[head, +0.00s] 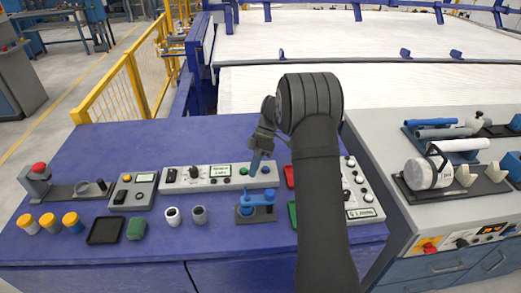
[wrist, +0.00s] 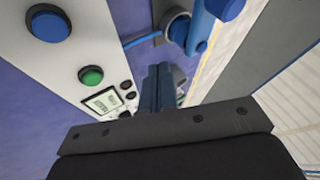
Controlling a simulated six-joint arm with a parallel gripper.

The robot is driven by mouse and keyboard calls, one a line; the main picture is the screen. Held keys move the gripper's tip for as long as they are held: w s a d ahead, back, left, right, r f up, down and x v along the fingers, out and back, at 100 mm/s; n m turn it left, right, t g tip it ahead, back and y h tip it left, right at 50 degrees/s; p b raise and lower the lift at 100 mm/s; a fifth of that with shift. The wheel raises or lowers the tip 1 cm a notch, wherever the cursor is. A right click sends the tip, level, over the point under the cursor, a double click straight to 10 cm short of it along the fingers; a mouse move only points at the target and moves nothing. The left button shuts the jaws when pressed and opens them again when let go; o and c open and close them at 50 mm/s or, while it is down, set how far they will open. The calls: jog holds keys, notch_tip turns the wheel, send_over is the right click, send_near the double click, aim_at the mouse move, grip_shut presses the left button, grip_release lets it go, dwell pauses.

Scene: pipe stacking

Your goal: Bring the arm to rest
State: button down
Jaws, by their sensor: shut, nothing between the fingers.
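My gripper (head: 255,168) hangs over the long white control panel (head: 200,176) on the blue table, its fingertips near the panel's right end. In the wrist view the dark blue fingers (wrist: 158,85) are together, with nothing between them. A blue pipe piece on a grey base (head: 257,206) stands on the table just in front of the panel, apart from my gripper. A blue pipe part (wrist: 196,28) also shows at the top of the wrist view. My arm hides part of the table to the right.
Green (wrist: 91,76) and blue (wrist: 48,23) buttons sit on a panel in the wrist view. White and grey cups (head: 172,216), yellow-topped cylinders (head: 49,222) and a black tray (head: 106,230) stand at the left front. A grey bench (head: 385,130) with pipes is at right.

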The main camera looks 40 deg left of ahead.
jog(key=v, duration=0.7)
jog(key=shift+r, duration=0.2)
jog(key=shift+w+d, duration=0.1)
jog(key=x, duration=1)
jog(key=shift+d, duration=0.1)
jog(key=shift+s+d, duration=0.7)
jog(key=shift+s, duration=0.15)
jog(key=shift+s+d, duration=0.55)
jog(key=shift+w, duration=0.1)
